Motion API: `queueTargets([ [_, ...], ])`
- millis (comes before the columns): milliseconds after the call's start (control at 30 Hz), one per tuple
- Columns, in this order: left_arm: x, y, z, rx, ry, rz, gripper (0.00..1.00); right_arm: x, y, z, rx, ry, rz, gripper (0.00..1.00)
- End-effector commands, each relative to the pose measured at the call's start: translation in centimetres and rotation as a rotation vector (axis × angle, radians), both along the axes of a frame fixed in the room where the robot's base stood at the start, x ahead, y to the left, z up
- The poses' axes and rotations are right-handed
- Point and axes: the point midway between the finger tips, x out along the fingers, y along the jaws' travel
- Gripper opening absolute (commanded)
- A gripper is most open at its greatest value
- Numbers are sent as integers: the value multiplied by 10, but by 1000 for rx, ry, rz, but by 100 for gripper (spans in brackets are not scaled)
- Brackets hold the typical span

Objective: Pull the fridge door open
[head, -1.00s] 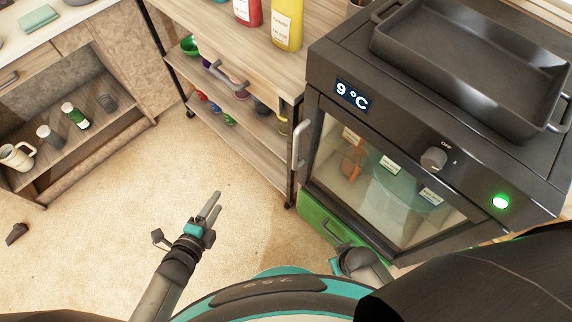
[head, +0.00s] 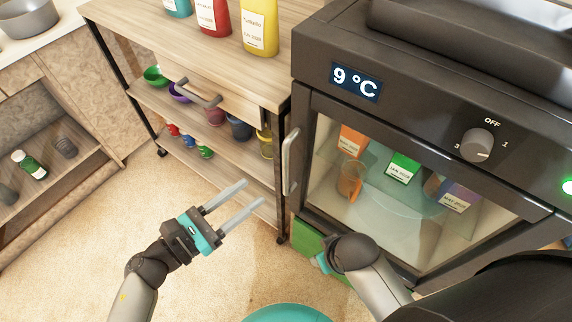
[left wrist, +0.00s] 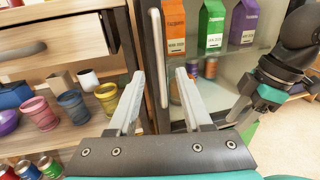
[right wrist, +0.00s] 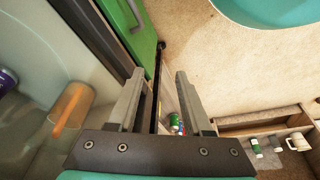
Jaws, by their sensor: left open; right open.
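The fridge is a dark box with a glass-fronted door (head: 408,215) and shows shut in the head view. Its vertical metal handle (head: 291,160) is on the door's left edge. My left gripper (head: 254,193) is open and empty, left of the handle and apart from it. In the left wrist view the handle (left wrist: 157,57) stands upright beyond the gap between the left fingertips (left wrist: 160,74). My right gripper is mostly hidden behind its own arm in the head view. In the right wrist view it is open and empty (right wrist: 161,73), near the fridge's lower front.
A wooden shelf cart (head: 215,75) with bottles, cups and a drawer stands left of the fridge. A green drawer (head: 310,240) is below the fridge door. A dark pan (head: 460,40) sits on the fridge. Open floor (head: 75,270) lies to the left.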

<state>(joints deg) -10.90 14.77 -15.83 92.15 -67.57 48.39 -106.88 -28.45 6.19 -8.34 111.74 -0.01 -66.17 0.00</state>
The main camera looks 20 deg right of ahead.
Motion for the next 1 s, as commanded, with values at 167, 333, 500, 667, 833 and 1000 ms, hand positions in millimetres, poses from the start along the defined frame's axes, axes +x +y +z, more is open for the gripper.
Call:
queueTargets([
  [167, 19, -37, 0, -4, -2, -1, 50, 3, 0, 8, 2, -15, -1, 50],
  [333, 35, -68, -1, -4, 0, 1, 50, 6, 1, 18, 4, -30, -1, 50],
  [500, 46, -90, -1, -3, 2, 1, 50, 8, 1, 27, 5, -43, -2, 50],
  [667, 50, -99, -1, -2, 4, 2, 50, 9, 1, 32, 6, -48, -2, 50],
  [833, 51, -101, 0, -1, 4, 2, 50, 9, 1, 33, 6, -49, -2, 50],
  [1000, 51, -101, 0, -2, 4, 2, 45, 9, 1, 33, 7, -49, -3, 50],
])
